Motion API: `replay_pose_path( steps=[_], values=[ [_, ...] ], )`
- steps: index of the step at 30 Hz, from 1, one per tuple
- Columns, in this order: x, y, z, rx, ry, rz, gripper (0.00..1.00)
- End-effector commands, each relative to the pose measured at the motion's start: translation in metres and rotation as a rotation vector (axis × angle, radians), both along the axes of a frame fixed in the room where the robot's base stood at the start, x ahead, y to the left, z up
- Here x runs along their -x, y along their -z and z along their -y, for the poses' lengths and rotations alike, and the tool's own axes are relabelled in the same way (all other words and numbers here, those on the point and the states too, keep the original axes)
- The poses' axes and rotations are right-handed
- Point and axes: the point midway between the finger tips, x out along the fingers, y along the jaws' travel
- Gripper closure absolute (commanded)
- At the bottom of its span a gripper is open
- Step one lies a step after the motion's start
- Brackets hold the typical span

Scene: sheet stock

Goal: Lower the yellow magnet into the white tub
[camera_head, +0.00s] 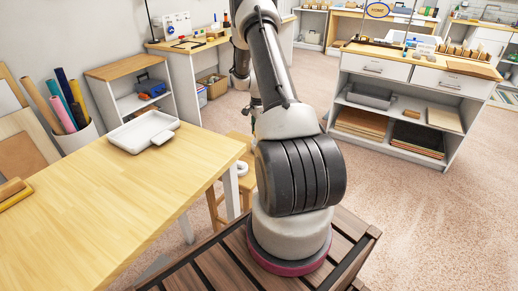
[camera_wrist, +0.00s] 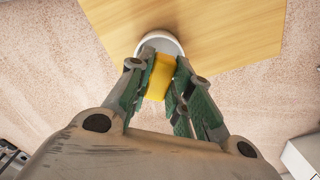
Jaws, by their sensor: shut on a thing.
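The yellow magnet (camera_wrist: 160,76) is a small yellow block held between the green fingers of my gripper (camera_wrist: 162,72) in the wrist view. My gripper is shut on it. The white tub (camera_wrist: 160,42) shows just beyond the fingertips as a round pale rim on a wooden surface; the fingers and magnet hide much of it. In the head view, a round white thing, likely the same tub (camera_head: 242,168), stands on a low wooden stool (camera_head: 247,185), partly behind my arm. My gripper is largely hidden by my arm there. I cannot tell the magnet's height over the tub.
A wooden table (camera_head: 110,205) fills the left, with a shallow white tray (camera_head: 130,138) near its far edge. A bin of colored rolls (camera_head: 78,139) stands behind it. A white shelf unit (camera_head: 410,95) stands at the right. Speckled floor (camera_head: 420,220) is open at the right.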

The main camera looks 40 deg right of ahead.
Motion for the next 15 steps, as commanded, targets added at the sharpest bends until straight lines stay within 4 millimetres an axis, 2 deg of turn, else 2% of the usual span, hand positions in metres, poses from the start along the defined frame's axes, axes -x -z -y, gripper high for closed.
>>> replay_pose_path(
  steps=[15],
  values=[
    [0.0, 0.029, 0.0, 0.0, 0.0, -0.001, 1.0]
  ],
)
